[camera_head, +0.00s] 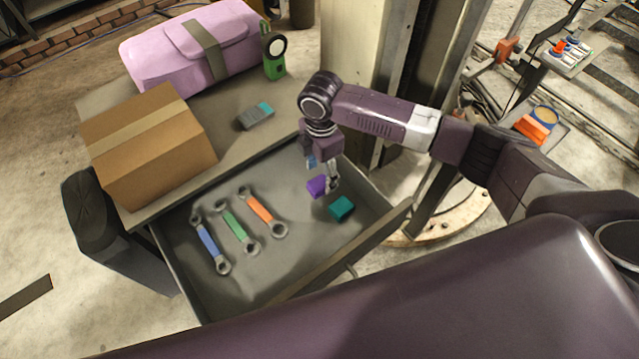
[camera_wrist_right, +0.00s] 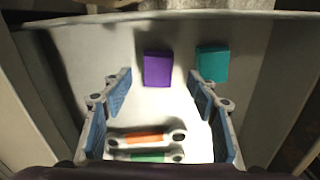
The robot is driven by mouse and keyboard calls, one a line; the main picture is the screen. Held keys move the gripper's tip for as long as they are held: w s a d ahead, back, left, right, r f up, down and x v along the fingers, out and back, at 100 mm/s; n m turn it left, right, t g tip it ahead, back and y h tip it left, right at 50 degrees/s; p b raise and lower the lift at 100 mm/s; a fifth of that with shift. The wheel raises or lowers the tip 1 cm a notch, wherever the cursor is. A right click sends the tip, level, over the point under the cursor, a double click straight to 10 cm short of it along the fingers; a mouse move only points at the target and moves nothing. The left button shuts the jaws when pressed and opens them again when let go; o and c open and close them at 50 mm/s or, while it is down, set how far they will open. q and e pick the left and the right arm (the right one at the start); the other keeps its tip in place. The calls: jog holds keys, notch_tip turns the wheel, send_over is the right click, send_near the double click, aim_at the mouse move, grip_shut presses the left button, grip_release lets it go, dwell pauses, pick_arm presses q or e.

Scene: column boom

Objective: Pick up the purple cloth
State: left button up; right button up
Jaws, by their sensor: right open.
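The purple cloth (camera_head: 317,187) is a small folded block lying in the open drawer (camera_head: 290,285), near its right end. In the right wrist view the purple cloth (camera_wrist_right: 157,70) lies flat on the drawer floor, ahead of and between the spread fingers. My right gripper (camera_head: 322,172) is above the drawer, close over the purple cloth; the wrist view shows its fingers (camera_wrist_right: 158,95) wide apart with nothing between them. A teal cloth (camera_head: 341,208) lies beside the purple one, with a gap between them; it also shows in the wrist view (camera_wrist_right: 213,65). My left gripper is out of view.
Wrenches with blue (camera_head: 208,240), green (camera_head: 236,225) and orange (camera_head: 260,208) handles lie in the drawer's left part. A cardboard box (camera_head: 150,150), a pink bag (camera_head: 165,60), a green lamp (camera_head: 274,66) and a grey-teal block (camera_head: 254,117) stand on the top above. A column (camera_head: 345,60) rises behind my right arm.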

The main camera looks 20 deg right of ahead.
aim_at(319, 183)
notch_tip(319, 183, down, 4)
jog(key=shift+w+a+f+p, duration=0.1)
jog(key=shift+w+f+p, duration=0.1)
jog(key=shift+p, duration=0.35)
jog(key=shift+s, duration=0.1)
jog(key=shift+c, duration=0.5)
jog(key=c, duration=1.2)
jog(key=shift+o, duration=0.2)
jog(key=shift+r, duration=0.15)
notch_tip(319, 183, up, 20)
jog(key=b, duration=0.3)
jog(key=shift+b, duration=0.3)
